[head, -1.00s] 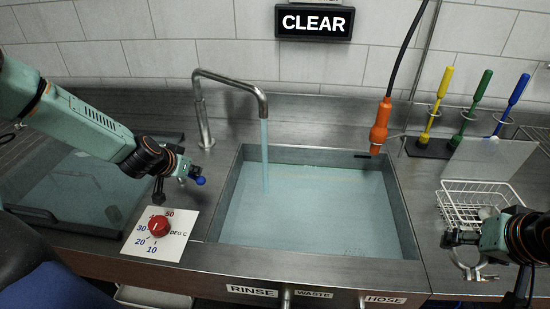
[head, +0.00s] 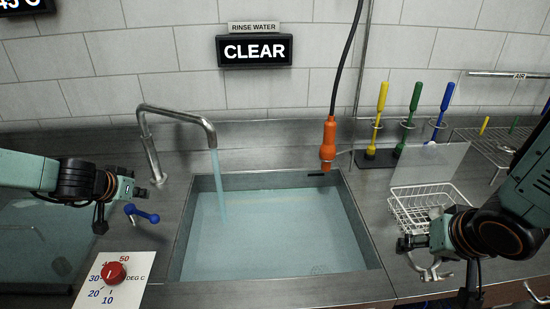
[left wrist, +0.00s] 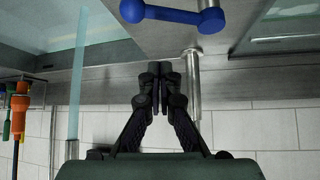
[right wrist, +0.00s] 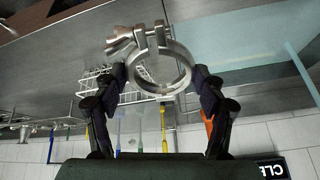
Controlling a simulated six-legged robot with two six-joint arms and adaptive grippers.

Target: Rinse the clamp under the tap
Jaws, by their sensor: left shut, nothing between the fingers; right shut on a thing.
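The metal ring clamp (right wrist: 163,75) is held between the fingers of my right gripper (right wrist: 160,85) in the right wrist view. In the head view the clamp (head: 432,272) hangs at my right gripper (head: 404,244), in front of the wire basket and right of the basin. The tap (head: 180,115) is a curved metal spout at the basin's left, with water (head: 218,185) running from it into the sink basin (head: 360,225). My left gripper (left wrist: 163,72) is shut and empty, near the blue lever handle (head: 142,214), which also shows in the left wrist view (left wrist: 185,14). I cannot tell whether they touch.
A sign reading CLEAR (head: 254,51) hangs on the wall. An orange hose nozzle (head: 328,142) hangs behind the basin. Yellow, green and blue brushes stand in a rack (head: 378,158) behind the wire basket (head: 422,210). A red temperature knob (head: 115,272) sits at front left.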

